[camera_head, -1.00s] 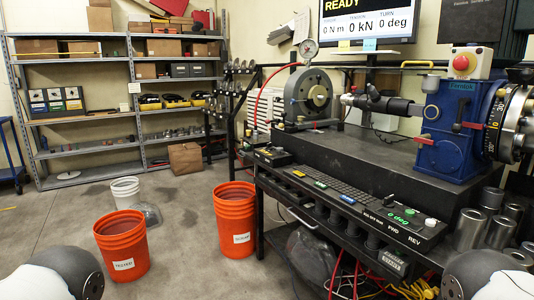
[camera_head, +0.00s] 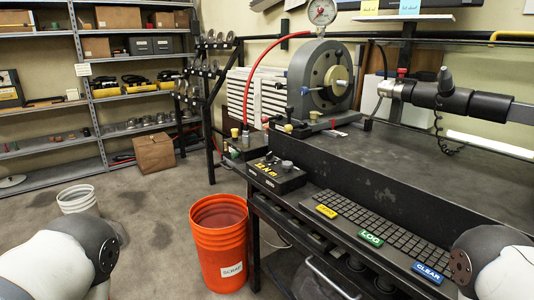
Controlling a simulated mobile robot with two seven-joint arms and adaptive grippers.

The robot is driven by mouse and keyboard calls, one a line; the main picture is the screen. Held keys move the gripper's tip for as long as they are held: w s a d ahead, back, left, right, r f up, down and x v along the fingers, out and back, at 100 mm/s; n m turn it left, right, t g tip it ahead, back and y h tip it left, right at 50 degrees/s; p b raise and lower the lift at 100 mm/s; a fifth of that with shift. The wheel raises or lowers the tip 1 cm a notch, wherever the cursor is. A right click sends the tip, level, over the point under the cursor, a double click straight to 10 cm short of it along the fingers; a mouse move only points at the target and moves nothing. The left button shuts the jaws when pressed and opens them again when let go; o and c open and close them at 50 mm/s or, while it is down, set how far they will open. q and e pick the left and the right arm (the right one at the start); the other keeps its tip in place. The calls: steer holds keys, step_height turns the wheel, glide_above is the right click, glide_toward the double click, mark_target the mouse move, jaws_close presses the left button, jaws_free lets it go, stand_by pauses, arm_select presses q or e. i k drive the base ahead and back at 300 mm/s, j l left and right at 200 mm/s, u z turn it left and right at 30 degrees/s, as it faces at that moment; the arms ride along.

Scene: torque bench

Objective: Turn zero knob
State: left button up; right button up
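A small black control box (camera_head: 290,182) sits on the left end of the bench's front ledge. It has grey knobs on top, one of them a grey knob (camera_head: 287,166), and yellow markings too small to read. I cannot tell for certain which knob is the zero knob. A second dark box with a yellow-topped post (camera_head: 234,133) stands just behind it. Neither of my grippers is in view. Only parts of my arms show, in the bottom left and bottom right corners, apart from the boxes.
A keyboard (camera_head: 375,225) with yellow, green and blue labels runs along the ledge. A grey round machine with a dial gauge (camera_head: 322,12) stands behind. An orange bucket (camera_head: 219,255) stands on the floor before the bench. Shelves (camera_head: 62,100) are at the back left.

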mark_target(287, 165)
steer(key=i+j+z, duration=0.1)
steer(key=i+j, duration=0.2)
steer(key=i, duration=0.15)
steer(key=i+j, duration=0.3)
steer(key=i, duration=0.15)
steer(key=k+j+u, duration=0.2)
steer(key=i+l, duration=0.05)
steer(key=l, duration=0.05)
